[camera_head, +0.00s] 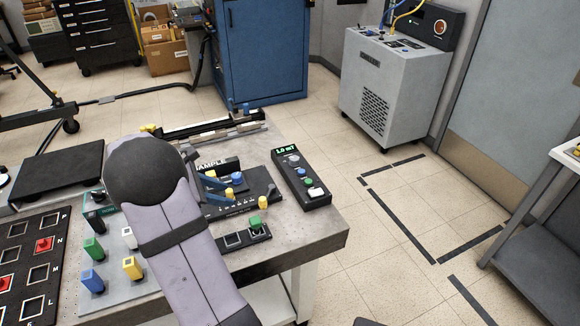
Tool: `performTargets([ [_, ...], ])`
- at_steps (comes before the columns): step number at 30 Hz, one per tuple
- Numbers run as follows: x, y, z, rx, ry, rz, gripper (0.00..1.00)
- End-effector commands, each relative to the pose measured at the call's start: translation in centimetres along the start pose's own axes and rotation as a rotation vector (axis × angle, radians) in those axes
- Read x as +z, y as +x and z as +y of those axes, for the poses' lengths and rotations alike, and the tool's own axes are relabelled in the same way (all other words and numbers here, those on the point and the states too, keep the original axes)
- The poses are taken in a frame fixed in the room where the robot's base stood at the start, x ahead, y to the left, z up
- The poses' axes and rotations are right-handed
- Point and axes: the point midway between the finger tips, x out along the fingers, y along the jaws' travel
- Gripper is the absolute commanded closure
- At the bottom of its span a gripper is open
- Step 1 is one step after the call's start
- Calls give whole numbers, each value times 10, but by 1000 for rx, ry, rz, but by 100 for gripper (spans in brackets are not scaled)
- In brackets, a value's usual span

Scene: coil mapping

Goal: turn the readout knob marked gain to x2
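The readout (300,178) is a black box on the right part of the bench, with a lit green display reading 1.0 mT at its far end. My arm stands in front, left of the readout. Slanted blue bars (212,182) beside it may be part of my gripper; the opening is hidden. Nothing visibly touches the readout.
A dark panel (258,187) with blue and yellow parts lies left of the readout. A two-socket block (245,236) holding a green piece is in front. Left are a grey peg board (113,294) and a black lettered board (30,262). The bench's right edge is close to the readout.

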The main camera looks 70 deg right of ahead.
Motion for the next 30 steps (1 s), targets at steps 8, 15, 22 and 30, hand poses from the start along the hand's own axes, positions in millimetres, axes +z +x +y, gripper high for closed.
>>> performTargets([
  [8,83,131,65,28,-261,-328,67],
  [15,112,164,80,27,-350,-434,67],
  [22,116,167,82,27,-355,-440,67],
  [30,128,192,84,25,-354,-438,67],
])
